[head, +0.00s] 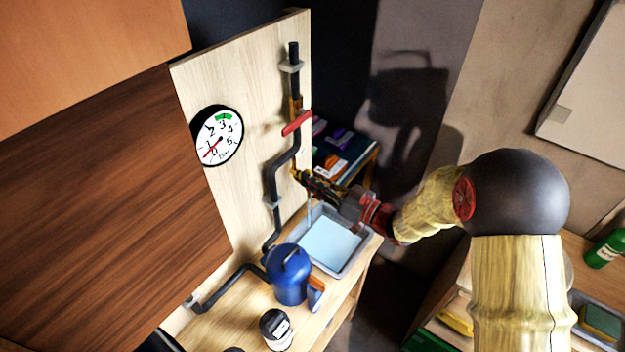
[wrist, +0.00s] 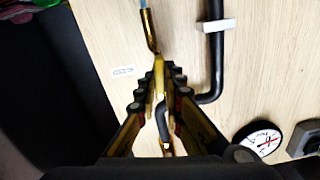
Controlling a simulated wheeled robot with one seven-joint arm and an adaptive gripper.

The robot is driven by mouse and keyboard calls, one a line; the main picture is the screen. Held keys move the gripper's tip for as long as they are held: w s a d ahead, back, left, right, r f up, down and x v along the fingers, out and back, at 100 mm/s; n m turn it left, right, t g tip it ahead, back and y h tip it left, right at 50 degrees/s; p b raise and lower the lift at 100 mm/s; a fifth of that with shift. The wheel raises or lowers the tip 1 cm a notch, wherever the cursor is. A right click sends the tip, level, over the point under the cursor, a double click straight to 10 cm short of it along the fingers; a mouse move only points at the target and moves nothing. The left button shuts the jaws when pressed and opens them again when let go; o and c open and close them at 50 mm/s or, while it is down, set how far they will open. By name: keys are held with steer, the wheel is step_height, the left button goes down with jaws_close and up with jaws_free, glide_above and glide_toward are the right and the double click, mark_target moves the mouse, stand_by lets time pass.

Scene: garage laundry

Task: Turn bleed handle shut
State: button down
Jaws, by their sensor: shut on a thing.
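My gripper (head: 318,186) reaches in from the right to the pipework on the upright wooden board. In the wrist view its fingers (wrist: 160,84) are shut on the yellow bleed handle (wrist: 159,72). The fingers hide most of the handle, so its exact angle is hard to tell. A brass spout (wrist: 149,33) shows beyond the fingertips with a pale blue stream at its end. In the head view a thin stream of water (head: 309,214) falls below the gripper into a grey tray (head: 361,250) holding light blue water.
A red lever (head: 297,123) sits on the black pipe (head: 273,185) above my gripper. A round gauge (head: 217,136) is on the board to the left, its red needle near the low end. A blue pump (head: 288,275) and a dark jar (head: 276,330) stand on the bench near the tray.

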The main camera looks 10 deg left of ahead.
steer(key=shift+r+m+p, duration=0.1)
steer(key=shift+m+p, duration=0.2)
steer(key=shift+p, duration=0.1)
steer(key=shift+w+m+p, duration=0.1)
steer(key=shift+m+p, duration=2.5)
steer(key=shift+p, duration=0.35)
steer(key=c, duration=2)
jaws_free()
steer(key=shift+o, duration=0.4)
steer(key=shift+d, duration=0.1)
steer(key=v, duration=1.2)
